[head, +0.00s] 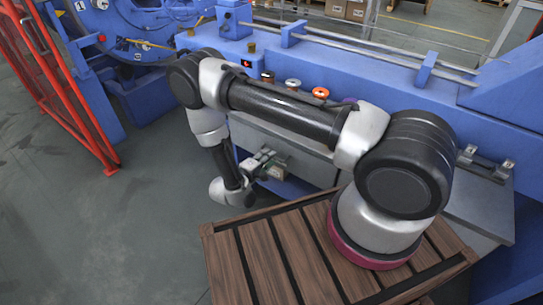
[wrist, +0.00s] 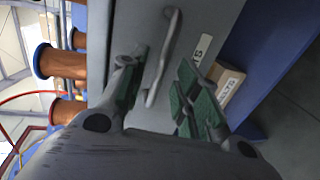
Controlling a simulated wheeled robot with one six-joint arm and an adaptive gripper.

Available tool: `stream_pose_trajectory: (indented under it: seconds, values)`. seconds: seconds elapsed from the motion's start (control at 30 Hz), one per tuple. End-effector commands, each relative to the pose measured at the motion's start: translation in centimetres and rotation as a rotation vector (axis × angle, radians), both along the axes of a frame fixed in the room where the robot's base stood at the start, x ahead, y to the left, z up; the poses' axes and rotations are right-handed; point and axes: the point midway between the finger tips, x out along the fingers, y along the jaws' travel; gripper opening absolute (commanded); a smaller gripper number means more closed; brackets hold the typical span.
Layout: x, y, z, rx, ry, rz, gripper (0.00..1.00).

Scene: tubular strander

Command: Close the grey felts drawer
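The grey drawer front (wrist: 180,95) fills the middle of the wrist view. It carries a bar handle (wrist: 165,55) and a small white label (wrist: 201,50) whose text I cannot read surely. My gripper (wrist: 160,88) is open, its green-padded fingers apart. The handle shows between and just beyond the fingertips; I cannot tell whether they touch it. In the head view my gripper (head: 262,163) is at the grey cabinet (head: 300,155) under the blue machine, and my arm hides much of that cabinet. How far the drawer stands out is hidden.
A brown labelled box (wrist: 228,84) lies beside the drawer front, close to the right finger. Copper-coloured spools (wrist: 60,65) show at left. A red fence (head: 62,80) stands at the far left. The grey floor (head: 150,215) left of my arm is clear.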

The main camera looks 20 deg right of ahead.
Motion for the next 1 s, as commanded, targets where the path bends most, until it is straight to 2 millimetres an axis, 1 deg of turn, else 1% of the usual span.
stream_pose_trajectory:
  seconds: [0.03, 0.2, 0.3, 0.4, 0.57, 1.0]
  values:
    - [-0.6, 1.2, 0.3, 0.000, 0.000, 0.007, 0.32]
    - [-2.8, 4.1, 1.1, 0.000, -0.002, 0.006, 0.32]
    - [-3.8, 5.4, 1.4, 0.000, -0.001, 0.004, 0.32]
    - [-4.5, 6.3, 1.6, 0.000, 0.000, 0.002, 0.32]
    - [-4.9, 6.7, 1.7, 0.000, 0.000, 0.000, 0.32]
    - [-4.9, 6.7, 1.7, -0.001, 0.002, -0.001, 0.32]
